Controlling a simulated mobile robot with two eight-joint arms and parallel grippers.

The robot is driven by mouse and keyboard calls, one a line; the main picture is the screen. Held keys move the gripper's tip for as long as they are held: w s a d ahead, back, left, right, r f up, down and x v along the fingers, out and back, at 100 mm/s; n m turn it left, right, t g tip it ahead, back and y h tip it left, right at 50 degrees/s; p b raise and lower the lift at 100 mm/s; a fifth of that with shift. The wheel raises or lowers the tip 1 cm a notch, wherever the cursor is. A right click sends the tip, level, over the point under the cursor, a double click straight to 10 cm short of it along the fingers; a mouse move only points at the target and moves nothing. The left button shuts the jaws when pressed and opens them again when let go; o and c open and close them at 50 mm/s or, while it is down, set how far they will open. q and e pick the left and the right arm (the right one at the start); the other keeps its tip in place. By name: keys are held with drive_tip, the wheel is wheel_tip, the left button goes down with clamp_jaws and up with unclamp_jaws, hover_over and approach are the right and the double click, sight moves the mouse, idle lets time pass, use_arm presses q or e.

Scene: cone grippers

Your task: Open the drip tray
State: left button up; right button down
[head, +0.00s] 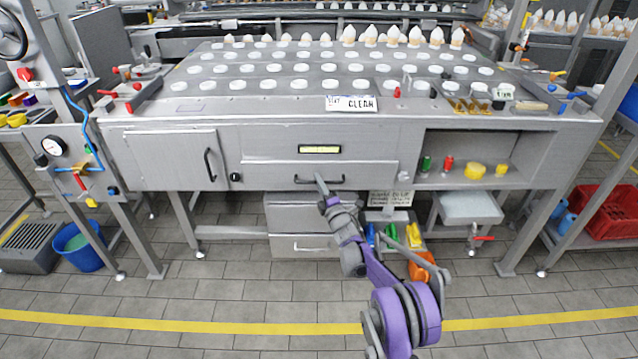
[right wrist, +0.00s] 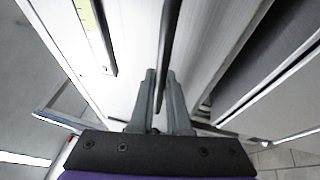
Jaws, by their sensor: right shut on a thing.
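The drip tray (head: 265,174) is a wide, low grey drawer front in the middle of the metal machine, in the head view. Its dark bar handle (head: 303,180) runs across the front, below a yellow label strip (head: 320,149). My right gripper (head: 321,181) reaches up from below and is shut on the middle of this handle. In the right wrist view the dark handle (right wrist: 169,35) runs in between the two grey fingers (right wrist: 161,78). The tray's front looks about level with the machine face; I cannot tell if a small gap shows. My left gripper is not in view.
Grey drawers (head: 292,212) and a crate of coloured tools (head: 390,237) stand below the tray. A cabinet door (head: 170,160) is at left, an open shelf (head: 485,150) at right. A blue bucket (head: 78,246) is at far left. The tiled floor in front is clear.

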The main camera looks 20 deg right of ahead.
idle(0.4)
drive_tip(key=s+a, duration=0.3)
drive_tip(key=s, duration=0.7)
drive_tip(key=s+a, duration=0.3)
drive_tip(key=s, duration=0.8)
drive_tip(key=shift+s, duration=0.25)
drive_tip(key=shift+a, duration=0.1)
drive_tip(key=c, duration=1.2)
unclamp_jaws()
drive_tip(key=shift+o, duration=0.2)
drive_tip(key=b+v, duration=0.1)
drive_tip(key=v, duration=0.9)
drive_tip(key=shift+s+f, duration=0.15)
drive_tip(key=shift+s, duration=0.2)
